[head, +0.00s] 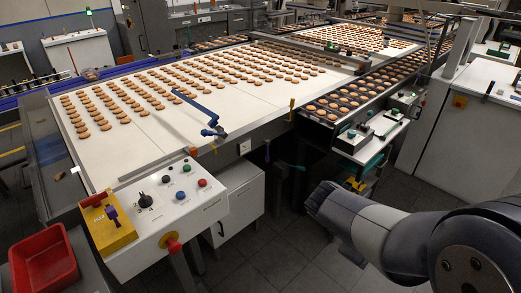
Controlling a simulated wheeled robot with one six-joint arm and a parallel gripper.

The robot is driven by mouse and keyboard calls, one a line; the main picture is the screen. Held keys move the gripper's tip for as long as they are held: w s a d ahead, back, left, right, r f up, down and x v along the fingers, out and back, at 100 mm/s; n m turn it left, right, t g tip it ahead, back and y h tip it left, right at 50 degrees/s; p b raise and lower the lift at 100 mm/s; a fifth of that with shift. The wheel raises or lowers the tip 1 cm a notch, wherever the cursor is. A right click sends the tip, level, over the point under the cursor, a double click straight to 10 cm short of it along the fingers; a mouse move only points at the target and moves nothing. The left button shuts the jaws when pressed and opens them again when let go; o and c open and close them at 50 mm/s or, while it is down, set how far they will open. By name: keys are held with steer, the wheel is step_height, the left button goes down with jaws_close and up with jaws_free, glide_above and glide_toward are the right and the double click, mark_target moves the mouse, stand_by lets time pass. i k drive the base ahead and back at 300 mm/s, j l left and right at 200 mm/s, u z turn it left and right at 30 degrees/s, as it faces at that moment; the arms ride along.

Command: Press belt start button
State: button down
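A white control panel (150,222) stands at the front left corner of the biscuit belt (222,112). It carries a green button (186,167), a red button (202,182), a blue button (180,195) and a black rotary knob (144,199). Their labels are too small to read, so I cannot tell which one is marked as belt start. A red emergency stop (172,243) sits on the panel's front edge. My arm reaches in from the lower right and ends in a dark section right of the panel, apart from it. I cannot make out my gripper's fingers.
A red bin (43,264) stands left of the panel. A yellow box with a red handle (107,222) is at the panel's left end. A smaller control box (352,137) is on the right near the biscuit trays. Dark floor (262,252) lies between panel and arm.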

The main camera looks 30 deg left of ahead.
mark_target(187, 168)
steer(key=i+j+u, duration=0.2)
steer(key=u, duration=0.25)
steer(key=i+u, duration=1.1)
steer(key=u, duration=0.2)
steer(key=i+j+u, duration=0.1)
steer(key=i, duration=0.25)
steer(key=i+j+u, duration=0.15)
steer(key=i+j, duration=0.15)
steer(key=i, duration=0.05)
